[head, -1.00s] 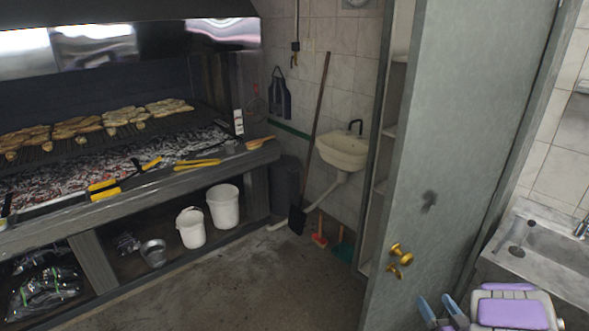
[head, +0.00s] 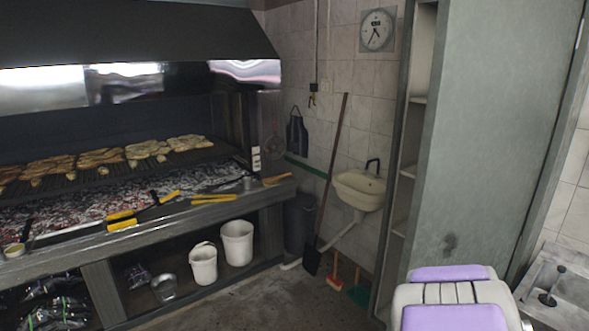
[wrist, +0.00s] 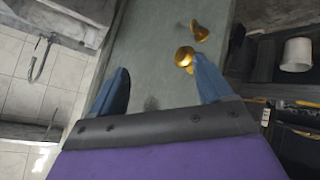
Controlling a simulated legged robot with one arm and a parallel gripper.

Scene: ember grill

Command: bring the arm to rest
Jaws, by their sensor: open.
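My gripper (wrist: 158,85) shows in the wrist view as two blue fingers spread wide apart with nothing between them. Beyond the fingers is the grey-green cabinet door (wrist: 150,35). Its brass knob (wrist: 186,58) appears beside the tip of the right finger; I cannot tell how far apart they are. In the head view, my purple and white arm is raised at the lower right, in front of the door (head: 490,150). The fingers and the knob do not show there.
The door stands open beside white shelves (head: 407,175). A steel sink (head: 560,285) is at the right. The grill (head: 130,240) with glowing coals fills the left, with white buckets (head: 237,243) beneath. A shovel (head: 327,200) leans near the washbasin (head: 360,188). Some floor is clear in front.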

